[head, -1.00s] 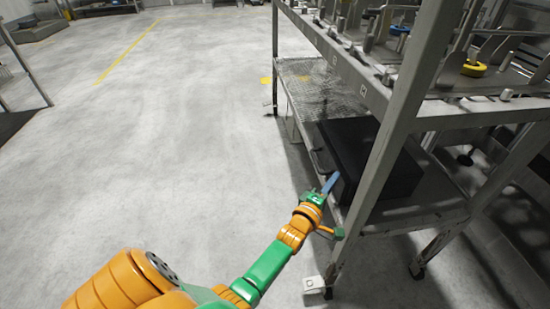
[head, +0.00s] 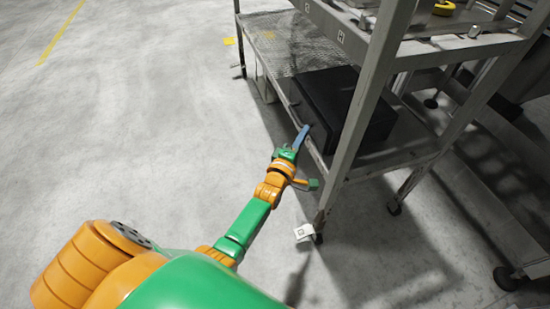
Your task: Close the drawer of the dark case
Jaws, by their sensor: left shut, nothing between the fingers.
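The dark case (head: 345,92) sits on the lower shelf (head: 285,40) of a metal rack, partly hidden behind a rack post. Its drawer front faces left, toward the open floor. A dark handle shows faintly along that side, and I cannot tell how far the drawer stands out. My left gripper (head: 303,132) is shut and empty. Its blue-grey fingertips are at the near end of the case's front, by the shelf edge. I cannot tell whether they touch it. My right gripper is not in view.
The rack post (head: 365,105) stands close to the right of my left gripper. The upper shelf (head: 440,45) overhangs the case and carries several fittings and a yellow ring (head: 444,8). The concrete floor (head: 150,110) to the left is clear.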

